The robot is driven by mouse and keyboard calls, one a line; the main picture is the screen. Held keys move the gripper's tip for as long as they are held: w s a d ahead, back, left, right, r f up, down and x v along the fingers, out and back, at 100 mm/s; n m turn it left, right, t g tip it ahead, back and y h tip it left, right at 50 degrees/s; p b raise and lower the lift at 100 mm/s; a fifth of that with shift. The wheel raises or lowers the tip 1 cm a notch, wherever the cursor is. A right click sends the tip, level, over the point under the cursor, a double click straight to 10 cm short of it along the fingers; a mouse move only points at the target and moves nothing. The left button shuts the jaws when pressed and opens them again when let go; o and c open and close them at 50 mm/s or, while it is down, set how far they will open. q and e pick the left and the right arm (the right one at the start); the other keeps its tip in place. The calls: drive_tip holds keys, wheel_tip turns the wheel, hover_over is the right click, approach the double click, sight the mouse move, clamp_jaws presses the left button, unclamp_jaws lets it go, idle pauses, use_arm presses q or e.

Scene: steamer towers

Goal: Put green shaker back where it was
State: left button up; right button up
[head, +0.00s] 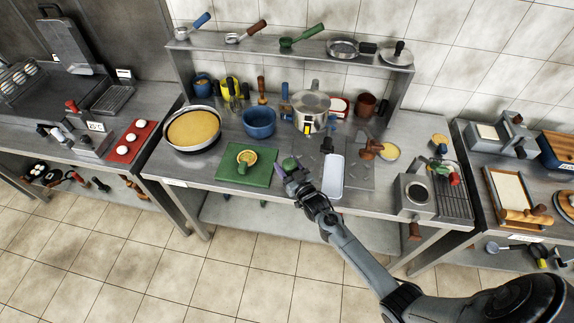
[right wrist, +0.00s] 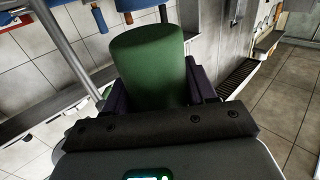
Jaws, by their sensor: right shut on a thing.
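The green shaker (right wrist: 148,62) fills the middle of the right wrist view, a plain green cylinder with a rounded top edge. My right gripper (right wrist: 160,88) is shut on it, with a dark finger on either side. In the head view my right gripper (head: 290,174) is over the front of the middle counter, just right of the green cutting board (head: 229,173). There the shaker is small and mostly hidden by the gripper. I cannot tell whether its base touches the counter. My left gripper is not in view.
A blue bowl (head: 259,122) and a steel pot (head: 311,109) stand behind the gripper. A white tray (head: 333,176) lies close on its right. A large pan (head: 192,130) is at the left. A shelf (head: 300,51) with pans and ladles runs along the back.

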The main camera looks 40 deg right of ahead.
sight(287, 173)
drive_tip(key=shift+f+b, duration=1.75)
drive_tip(key=shift+f, duration=0.9)
drive_tip(key=shift+f+b, duration=0.55)
drive_tip(key=shift+b, duration=0.1)
drive_tip(key=o, duration=1.6)
drive_tip(key=shift+s, duration=0.1)
